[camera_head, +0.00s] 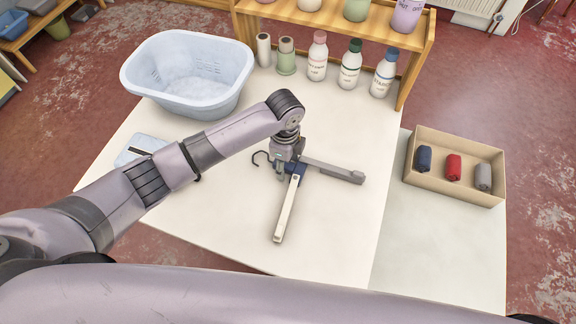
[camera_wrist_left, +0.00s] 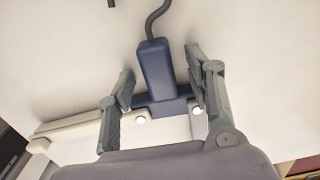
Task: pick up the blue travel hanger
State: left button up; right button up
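The blue travel hanger lies on the white table with its blue hub (camera_wrist_left: 155,70) between the fingers of my left gripper (camera_wrist_left: 160,65). The fingers stand apart on either side of the hub, with a visible gap on each side. In the head view, my left gripper (camera_head: 290,164) is low over the hanger and hides much of the hub (camera_head: 299,170). The dark hook (camera_head: 260,160) points left. One pale bar (camera_head: 287,210) reaches toward the front and a grey bar (camera_head: 335,172) reaches right. My right gripper is not in view.
A pale blue basin (camera_head: 190,105) stands at the back left of the table. Bottles (camera_head: 317,58) and rolls line the back, before a wooden shelf (camera_head: 425,55). A cardboard box (camera_head: 455,192) with three rolled cloths is at right. The table's front right is clear.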

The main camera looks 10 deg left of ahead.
pick_arm(q)
grip_shut()
dwell(0.4)
notch_tip(320, 180, up, 10)
dwell(0.6)
notch_tip(320, 180, down, 7)
jog(key=shift+f, duration=0.1)
dwell(0.3)
jog(key=shift+f, duration=1.25)
jog(key=shift+f, duration=0.15)
